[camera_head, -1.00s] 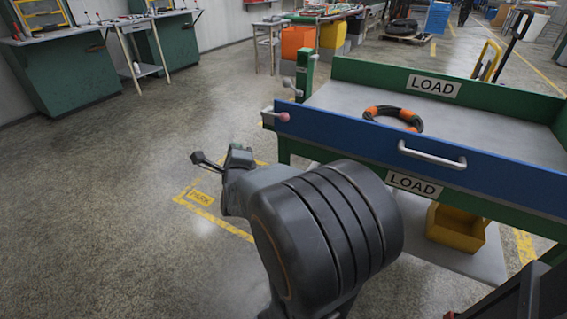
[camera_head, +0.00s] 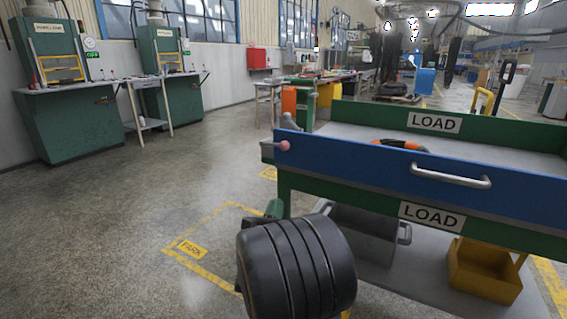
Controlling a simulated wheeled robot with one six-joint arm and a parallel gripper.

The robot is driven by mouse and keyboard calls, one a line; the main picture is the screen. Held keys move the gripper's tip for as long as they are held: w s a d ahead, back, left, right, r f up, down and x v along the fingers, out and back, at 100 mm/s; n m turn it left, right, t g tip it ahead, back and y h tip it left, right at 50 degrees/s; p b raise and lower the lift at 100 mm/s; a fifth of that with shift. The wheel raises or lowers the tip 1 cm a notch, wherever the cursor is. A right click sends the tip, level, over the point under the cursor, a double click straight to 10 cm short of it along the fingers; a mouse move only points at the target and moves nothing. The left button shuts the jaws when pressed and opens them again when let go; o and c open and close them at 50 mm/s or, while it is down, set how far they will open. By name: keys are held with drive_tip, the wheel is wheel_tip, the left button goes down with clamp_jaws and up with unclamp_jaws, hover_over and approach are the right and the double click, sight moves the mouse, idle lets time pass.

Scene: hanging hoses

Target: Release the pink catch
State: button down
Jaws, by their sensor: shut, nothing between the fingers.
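The pink catch (camera_head: 285,145) is a small round knob at the left end of the blue front panel (camera_head: 400,170) of the green load cart (camera_head: 355,108). The panel stands upright along the cart's near side and has a metal handle (camera_head: 450,177). My dark arm link (camera_head: 296,265) is at the bottom middle, below the catch and clear of it. My gripper does not show; it is hidden behind my arm or out of the picture.
A black and orange hose (camera_head: 400,145) lies on the cart's top, mostly hidden by the panel. A yellow bin (camera_head: 485,272) sits on the lower shelf. Green machines (camera_head: 65,120) stand at the back left. The floor left of the cart is open, with yellow markings (camera_head: 193,250).

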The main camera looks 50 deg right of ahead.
sight(277, 143)
drive_tip(key=x, duration=1)
drive_tip(key=shift+d+b, duration=0.1)
drive_tip(key=shift+b, duration=0.25)
drive_tip(key=shift+w+r, duration=0.15)
drive_tip(key=shift+r, duration=0.4)
drive_tip(key=shift+w+r, duration=0.15)
drive_tip(key=shift+r, duration=0.35)
drive_tip(key=shift+w+d+r, duration=0.15)
drive_tip(key=shift+w+r, duration=0.15)
drive_tip(key=shift+r, duration=0.5)
